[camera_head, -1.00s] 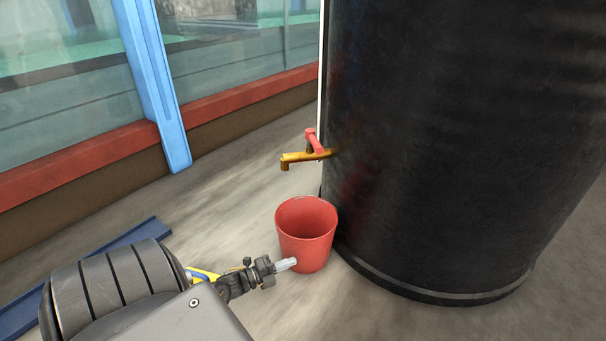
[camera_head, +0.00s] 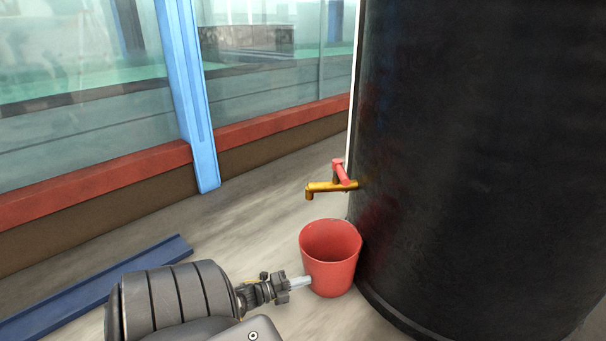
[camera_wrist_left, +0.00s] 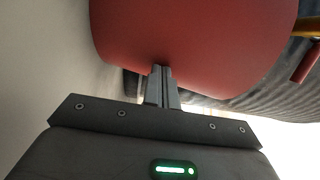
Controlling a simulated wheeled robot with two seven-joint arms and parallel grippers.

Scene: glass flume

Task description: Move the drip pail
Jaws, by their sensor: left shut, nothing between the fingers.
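The drip pail is a red, open-topped bucket (camera_head: 330,262) standing upright on the floor, just below and beside a brass tap (camera_head: 325,188) with a red handle (camera_head: 341,172). It looks empty from above. My left gripper (camera_head: 306,282) is shut and empty, its fingertips at the lower left side of the pail. In the left wrist view the shut fingers (camera_wrist_left: 161,72) point at the red pail wall (camera_wrist_left: 190,40), right up against it or very close; I cannot tell whether they touch. My right gripper is not in view.
A large black barrel (camera_head: 470,170) carrying the tap stands right of the pail, very close to it. A glass flume wall (camera_head: 80,90) with a red rail (camera_head: 100,180) and a blue post (camera_head: 186,95) runs behind. A blue strip (camera_head: 100,290) lies on the floor at left.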

